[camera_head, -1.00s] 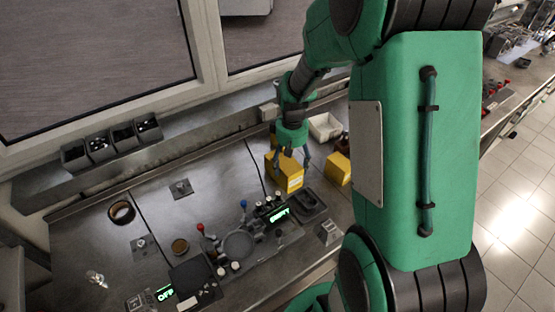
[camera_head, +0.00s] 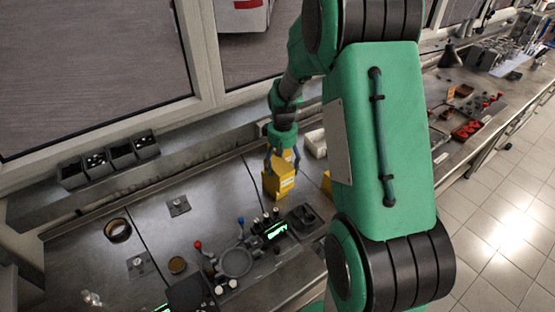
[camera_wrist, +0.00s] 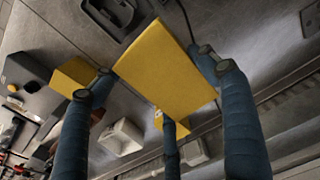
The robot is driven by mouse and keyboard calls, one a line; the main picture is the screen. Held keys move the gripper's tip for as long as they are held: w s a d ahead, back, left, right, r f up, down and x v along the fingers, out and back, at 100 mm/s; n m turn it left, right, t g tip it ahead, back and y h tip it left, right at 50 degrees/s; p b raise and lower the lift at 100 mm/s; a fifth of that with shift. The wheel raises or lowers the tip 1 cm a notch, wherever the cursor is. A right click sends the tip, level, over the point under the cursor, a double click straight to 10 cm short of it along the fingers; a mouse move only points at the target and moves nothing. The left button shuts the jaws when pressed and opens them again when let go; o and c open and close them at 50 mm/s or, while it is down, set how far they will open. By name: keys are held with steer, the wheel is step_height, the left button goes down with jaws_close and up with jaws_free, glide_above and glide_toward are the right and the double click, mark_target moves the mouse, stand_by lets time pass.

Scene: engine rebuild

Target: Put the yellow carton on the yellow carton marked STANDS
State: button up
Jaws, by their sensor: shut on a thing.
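A yellow carton (camera_head: 276,184) with small white print on one side is in my gripper (camera_head: 282,160), above the workbench in the head view. In the wrist view the held carton (camera_wrist: 165,68) fills the middle, with blue fingers of my gripper (camera_wrist: 157,82) around it, shut on it. A second yellow carton (camera_head: 326,183) shows partly behind my arm; a yellow carton also stands at the left in the wrist view (camera_wrist: 72,76). More yellow (camera_wrist: 178,130) shows behind the held carton. I cannot read STANDS on any carton.
A white tray (camera_head: 316,145) lies right of my gripper. A device with a lit green display (camera_head: 277,230), a round pan (camera_head: 237,262) and knobs is in front. Dark bins (camera_head: 96,164) line the back ledge. The bench (camera_head: 215,190) left of the carton is mostly clear.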

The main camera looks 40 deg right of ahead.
steer(key=w+d, duration=0.3)
steer(key=w, duration=0.4)
steer(key=shift+w+f, duration=0.15)
steer(key=shift+f, duration=0.2)
steer(key=shift+f+p, duration=0.3)
steer(key=shift+f, duration=1.45)
steer(key=shift+f, duration=0.15)
steer(key=o, duration=1.4)
